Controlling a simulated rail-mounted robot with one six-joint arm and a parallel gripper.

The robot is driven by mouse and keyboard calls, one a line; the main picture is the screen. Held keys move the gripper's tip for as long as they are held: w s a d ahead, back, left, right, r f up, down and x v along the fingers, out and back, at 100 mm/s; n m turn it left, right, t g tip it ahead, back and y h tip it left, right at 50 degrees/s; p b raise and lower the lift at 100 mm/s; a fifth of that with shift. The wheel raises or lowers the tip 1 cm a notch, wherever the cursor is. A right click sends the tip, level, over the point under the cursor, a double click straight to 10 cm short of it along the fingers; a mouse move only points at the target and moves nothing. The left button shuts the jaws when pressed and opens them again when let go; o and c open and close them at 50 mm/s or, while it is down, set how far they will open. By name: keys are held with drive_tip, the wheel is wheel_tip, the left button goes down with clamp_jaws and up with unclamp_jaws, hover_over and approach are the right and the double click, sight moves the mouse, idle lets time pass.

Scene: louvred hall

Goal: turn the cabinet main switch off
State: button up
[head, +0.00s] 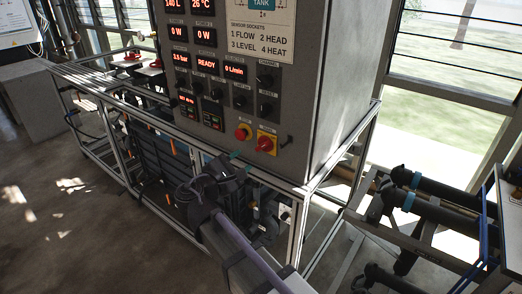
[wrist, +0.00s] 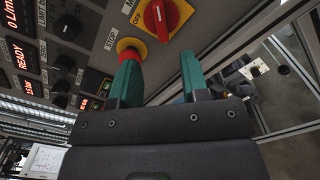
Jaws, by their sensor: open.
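The main switch (head: 265,144) is a red rotary handle on a yellow plate, low on the right of the grey cabinet front. In the wrist view the main switch (wrist: 158,16) is at the top, with an OFF label left of its handle. Its exact setting is hard to tell. My gripper (head: 241,160) is just below and left of it in the head view. In the wrist view my gripper (wrist: 159,60) has two teal fingers apart, with nothing between them. The fingertips point toward the panel, short of the switch.
A red stop button (head: 242,133) on a yellow ring sits left of the switch; the left finger partly covers it in the wrist view (wrist: 128,45). Black knobs (head: 265,75) and lit displays fill the panel. A metal frame (head: 325,178) runs below the cabinet.

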sight(260, 148)
drive_tip(key=shift+x, duration=5.1)
clamp_jaws()
